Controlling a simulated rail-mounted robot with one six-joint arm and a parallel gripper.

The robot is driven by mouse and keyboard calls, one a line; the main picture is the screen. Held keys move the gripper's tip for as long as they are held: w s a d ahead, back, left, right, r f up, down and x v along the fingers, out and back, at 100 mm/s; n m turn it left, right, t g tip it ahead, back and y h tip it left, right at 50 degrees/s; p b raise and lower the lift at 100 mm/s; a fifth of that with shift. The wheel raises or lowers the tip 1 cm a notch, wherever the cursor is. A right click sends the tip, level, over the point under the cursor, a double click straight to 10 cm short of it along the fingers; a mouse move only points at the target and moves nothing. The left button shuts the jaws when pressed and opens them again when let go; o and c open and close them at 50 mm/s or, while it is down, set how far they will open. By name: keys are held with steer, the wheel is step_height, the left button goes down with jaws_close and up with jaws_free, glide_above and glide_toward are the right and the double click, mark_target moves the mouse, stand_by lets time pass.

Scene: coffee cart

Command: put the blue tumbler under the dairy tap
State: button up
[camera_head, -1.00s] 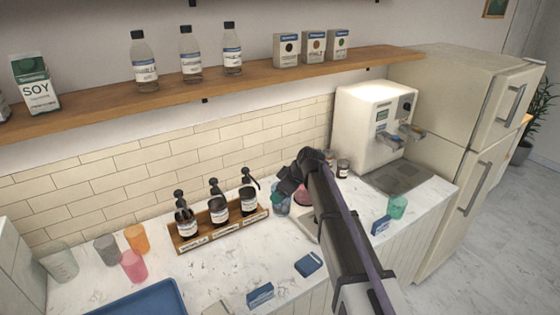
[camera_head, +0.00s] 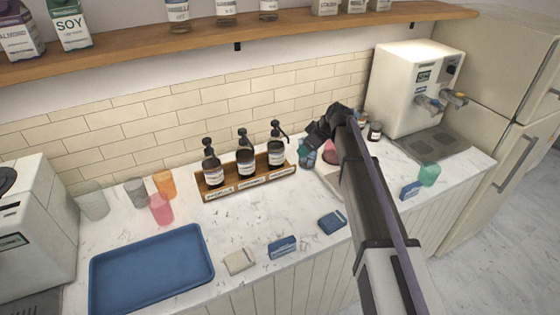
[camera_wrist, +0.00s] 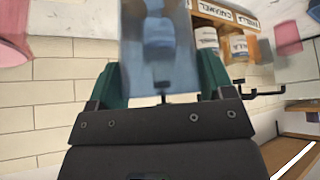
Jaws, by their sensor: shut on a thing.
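The blue tumbler (camera_head: 307,158) is translucent and shows just right of the pump-bottle rack, partly hidden by my gripper (camera_head: 318,137). In the wrist view my gripper (camera_wrist: 160,78) has its green fingers on both sides of the blue tumbler (camera_wrist: 158,45), shut on it. Whether the tumbler touches the counter is hard to tell. A white dispenser (camera_head: 405,85) stands at the back right, with two taps (camera_head: 430,104) (camera_head: 456,96) over a grey drip tray (camera_head: 437,143). Its labels are too small to read, so I cannot tell which tap is dairy.
A wooden rack (camera_head: 248,180) holds three pump bottles left of my gripper. A pink cup (camera_head: 330,152) and a dark jar (camera_head: 375,131) are close by. A green tumbler (camera_head: 429,175) stands before the drip tray. The tray looks empty.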

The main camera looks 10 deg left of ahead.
mark_target(307, 167)
step_height(307, 167, down, 10)
steer(key=b, duration=1)
steer(key=shift+f+b, duration=0.25)
steer(key=shift+b, duration=0.1)
steer(key=shift+r, duration=0.3)
steer(key=shift+f, duration=0.25)
steer(key=o, duration=1.4)
steer(key=p+v, duration=1.1)
steer(key=v, duration=0.2)
steer(key=s+d+f+m+g+h, duration=0.1)
steer(key=s+d+m+h, duration=0.1)
steer(key=s, duration=0.8)
steer(key=s+d+f+m+h, duration=0.1)
steer(key=s+d+m, duration=0.3)
steer(key=s, duration=0.7)
steer(key=s+d+f+m+g+h, duration=0.1)
steer(key=s+d+m+h, duration=0.2)
steer(key=s+m, duration=0.4)
steer(key=shift+s+d+g, duration=0.15)
steer(key=shift+s+d, duration=0.05)
steer(key=shift+s, duration=0.85)
steer(key=shift+s+d+g, duration=0.15)
steer(key=shift+s+d, duration=0.1)
steer(key=shift+s, duration=0.8)
